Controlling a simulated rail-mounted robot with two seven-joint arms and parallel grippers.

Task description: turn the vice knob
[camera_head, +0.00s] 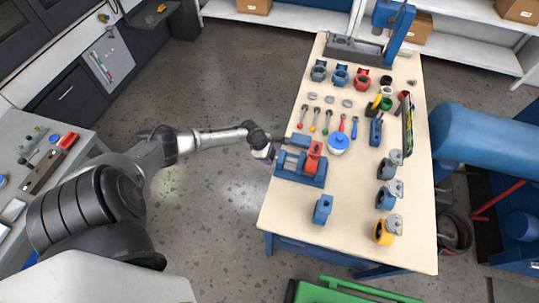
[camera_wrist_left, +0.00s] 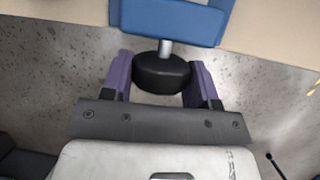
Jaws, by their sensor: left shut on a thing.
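The blue vice (camera_head: 302,170) sits at the left edge of the workbench, with a red part (camera_head: 314,157) standing in it. In the left wrist view a blue piece of the vice (camera_wrist_left: 172,22) shows at the top, and the black round vice knob (camera_wrist_left: 162,73) sticks out from it on a short metal shaft. My left gripper (camera_head: 271,153) is beside the vice at the bench edge. In the wrist view its two purple fingers (camera_wrist_left: 160,78) stand on either side of the knob, shut on it. The knob is hard to make out in the head view. My right gripper is not in view.
A blue press (camera_head: 393,18) stands at the back. A large blue tank (camera_head: 485,137) is at right. The floor left of the bench is clear.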

